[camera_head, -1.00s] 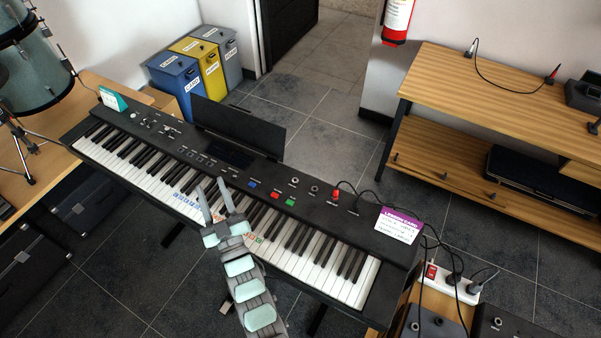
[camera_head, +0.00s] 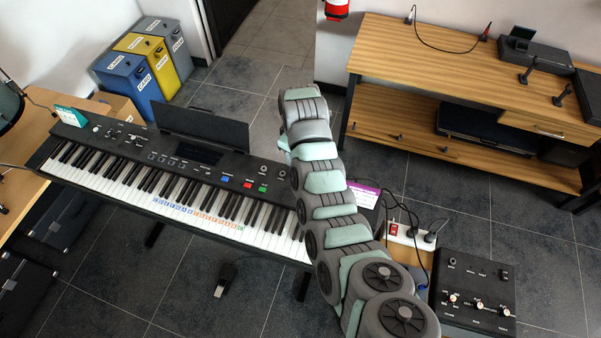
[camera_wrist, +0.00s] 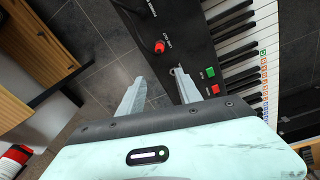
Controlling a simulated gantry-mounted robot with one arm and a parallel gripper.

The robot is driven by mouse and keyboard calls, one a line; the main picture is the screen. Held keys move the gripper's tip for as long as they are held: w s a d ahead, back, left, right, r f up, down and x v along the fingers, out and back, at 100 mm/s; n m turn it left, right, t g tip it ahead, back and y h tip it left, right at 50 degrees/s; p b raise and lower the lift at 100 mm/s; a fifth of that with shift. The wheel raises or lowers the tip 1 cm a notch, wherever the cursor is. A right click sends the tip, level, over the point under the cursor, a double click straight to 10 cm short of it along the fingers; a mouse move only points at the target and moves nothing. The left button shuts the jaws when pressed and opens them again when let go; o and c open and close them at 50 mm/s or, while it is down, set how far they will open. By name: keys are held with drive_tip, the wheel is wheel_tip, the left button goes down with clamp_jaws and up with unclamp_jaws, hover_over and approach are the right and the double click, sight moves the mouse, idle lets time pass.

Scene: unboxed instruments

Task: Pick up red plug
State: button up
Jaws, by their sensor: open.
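In the wrist view, a red plug (camera_wrist: 159,47) sits in a jack near the edge of the black keyboard (camera_wrist: 190,35). My gripper (camera_wrist: 159,80) is open, its two grey fingers apart and empty, with the plug ahead of the gap between the tips. The fingers do not appear to touch the plug. In the head view my arm covers this plug and the right part of the keyboard (camera_head: 180,165), and my fingers are hidden.
Red and green buttons (camera_wrist: 210,80) lie close to my right finger. A power strip (camera_head: 412,238) with cables and a black pedal unit (camera_head: 473,295) are beside my arm. The wooden bench (camera_head: 440,60) stands at the back right.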

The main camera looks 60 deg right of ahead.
drive_tip(key=s, duration=0.1)
drive_tip(key=s+r, duration=0.1)
drive_tip(key=s, duration=0.1)
drive_tip(key=shift+a+r+g+y, duration=0.1)
drive_tip(key=shift+r+g+y, duration=0.05)
drive_tip(key=shift+g+y, duration=0.2)
drive_tip(key=shift+f, duration=0.25)
drive_tip(key=shift+w+a+f+p, duration=0.1)
drive_tip(key=shift+f+p, duration=0.2)
drive_tip(key=shift+f, duration=2.95)
drive_tip(key=shift+w+f, duration=0.15)
drive_tip(key=shift+f, duration=0.65)
drive_tip(key=shift+f+b, duration=0.65)
drive_tip(key=shift+f, duration=0.45)
clamp_jaws()
